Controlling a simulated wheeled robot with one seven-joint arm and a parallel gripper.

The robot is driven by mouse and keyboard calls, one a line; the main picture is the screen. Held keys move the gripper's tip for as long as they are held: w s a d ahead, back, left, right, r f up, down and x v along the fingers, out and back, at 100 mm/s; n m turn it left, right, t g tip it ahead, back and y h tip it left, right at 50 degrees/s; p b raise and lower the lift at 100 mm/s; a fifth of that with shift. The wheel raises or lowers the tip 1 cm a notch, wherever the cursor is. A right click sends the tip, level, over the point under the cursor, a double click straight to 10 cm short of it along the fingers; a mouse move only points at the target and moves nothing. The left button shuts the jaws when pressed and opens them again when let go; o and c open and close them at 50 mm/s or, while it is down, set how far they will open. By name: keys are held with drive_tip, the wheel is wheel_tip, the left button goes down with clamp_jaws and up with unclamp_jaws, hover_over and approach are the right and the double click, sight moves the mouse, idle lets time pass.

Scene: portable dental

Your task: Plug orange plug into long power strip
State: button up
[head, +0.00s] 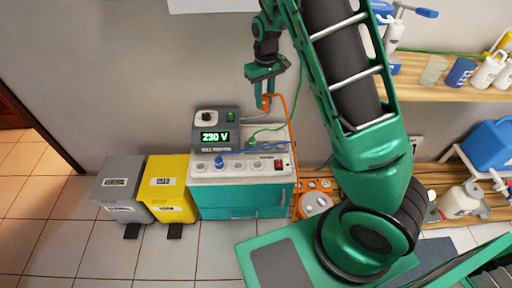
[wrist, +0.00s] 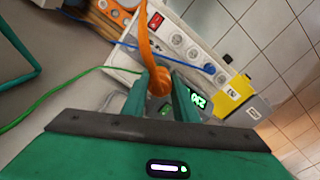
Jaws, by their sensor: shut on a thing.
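My gripper (head: 266,82) is shut on the orange plug (head: 266,102) and holds it in the air above and behind the cabinet top. In the wrist view the orange plug (wrist: 158,82) sits between the two fingers, with its orange cable running up. The long white power strip (head: 240,170) lies along the cabinet's front edge, with a red switch (head: 279,164) at its right end. It also shows in the wrist view (wrist: 183,42), apart from the plug. A blue plug (head: 219,160) sits in one of its sockets; several other sockets look empty.
A grey voltage monitor (head: 216,129) reading 230 V stands at the cabinet's back left. A green cable (head: 268,128) and a blue cable (head: 250,149) cross the cabinet top. Yellow (head: 170,186) and grey (head: 123,186) bins stand left.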

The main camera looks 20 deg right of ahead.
drive_tip(key=shift+s+a+f+n, duration=0.8)
drive_tip(key=shift+f+n, duration=0.85)
drive_tip(key=shift+f, duration=2.55)
drive_tip(key=shift+s+a+f+n, duration=0.85)
drive_tip(key=shift+f+n, duration=0.75)
drive_tip(key=shift+f, duration=2.65)
drive_tip(key=shift+s+a+f+n, duration=0.8)
drive_tip(key=shift+f+n, duration=0.85)
drive_tip(key=shift+f, duration=2.55)
drive_tip(key=shift+s+d, duration=0.15)
drive_tip(key=shift+d, duration=0.05)
drive_tip(key=shift+s+d, duration=0.1)
drive_tip(key=shift+f, duration=0.9)
drive_tip(key=o, duration=1.1)
drive_tip(key=shift+o, duration=0.2)
drive_tip(key=shift+r, duration=0.15)
